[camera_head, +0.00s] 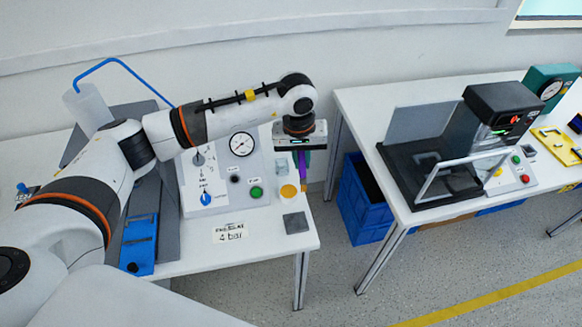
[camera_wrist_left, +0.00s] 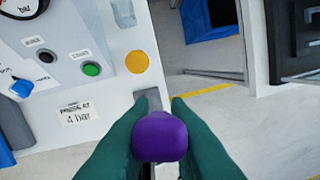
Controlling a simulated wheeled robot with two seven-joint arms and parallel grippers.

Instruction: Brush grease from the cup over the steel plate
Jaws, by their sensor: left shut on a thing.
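My left gripper (camera_head: 301,163) is shut on the purple handle of the brush (camera_head: 303,168), above the right edge of the left table. In the left wrist view, the green fingers (camera_wrist_left: 158,135) press on both sides of the purple handle (camera_wrist_left: 160,137); the bristles are hidden. A round yellow-orange thing, apparently the grease cup (camera_head: 289,191), stands below the gripper in the head view; it also shows in the left wrist view (camera_wrist_left: 137,62). The grey square steel plate (camera_head: 296,222) lies just in front of it, partly hidden by a finger in the wrist view (camera_wrist_left: 147,97). My right gripper is not in view.
A panel with a gauge (camera_head: 242,144), a blue rotary knob (camera_head: 206,198) and a green button (camera_head: 256,192) stands left of the cup. A small clear container (camera_head: 281,167) is behind it. Blue crates (camera_head: 362,212) sit on the floor between the tables.

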